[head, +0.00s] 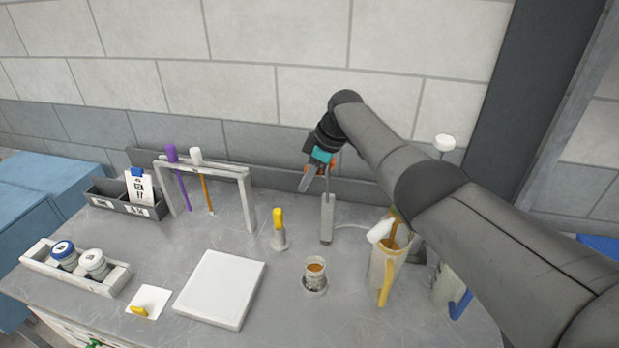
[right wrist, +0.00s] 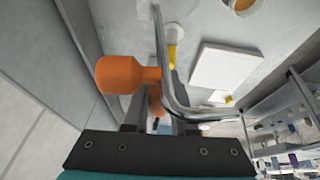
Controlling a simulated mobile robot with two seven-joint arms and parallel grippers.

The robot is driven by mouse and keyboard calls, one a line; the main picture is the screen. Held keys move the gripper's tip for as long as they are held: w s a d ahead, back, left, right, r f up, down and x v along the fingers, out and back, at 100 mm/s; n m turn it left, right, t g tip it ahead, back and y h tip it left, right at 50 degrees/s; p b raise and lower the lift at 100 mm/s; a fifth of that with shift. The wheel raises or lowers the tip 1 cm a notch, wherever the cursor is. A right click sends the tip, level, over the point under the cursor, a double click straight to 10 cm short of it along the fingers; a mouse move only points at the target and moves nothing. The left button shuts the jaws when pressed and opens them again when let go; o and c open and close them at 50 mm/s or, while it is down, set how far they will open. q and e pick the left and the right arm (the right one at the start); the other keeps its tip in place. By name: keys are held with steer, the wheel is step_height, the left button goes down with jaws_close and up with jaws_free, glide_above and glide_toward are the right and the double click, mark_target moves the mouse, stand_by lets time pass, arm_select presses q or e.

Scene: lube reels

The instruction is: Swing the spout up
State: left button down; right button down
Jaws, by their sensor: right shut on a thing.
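The spout shows in the right wrist view as a bent, shiny metal tube (right wrist: 163,62), running down and then bending right close to my fingers. An orange handle (right wrist: 122,75) is beside it, with a thick rounded end to the left. My right gripper (right wrist: 157,112) is shut on the narrow part of the orange handle. In the head view my right gripper (head: 318,172) is above a grey upright post (head: 327,219), with a little orange showing beside its fingers. The exact contact is partly hidden. My left gripper is out of view.
A cup of brown liquid (head: 315,274) stands in front of the post. A yellow-handled tool (head: 278,229), a white pad (head: 221,288) and a small rack (head: 204,166) are to the left. A jug with a yellow handle (head: 383,280) stands right, under my arm. A block wall rises behind.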

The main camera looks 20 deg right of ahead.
stand_by(0.3)
steer(key=c, duration=0.7)
jaws_free()
steer(key=shift+c, duration=0.2)
steer(key=shift+r, duration=0.1)
steer(key=shift+s+d+r, duration=0.1)
steer(key=shift+d+r, duration=0.05)
steer(key=shift+r, duration=0.35)
steer(key=v, duration=1.4)
steer(key=shift+s, duration=0.1)
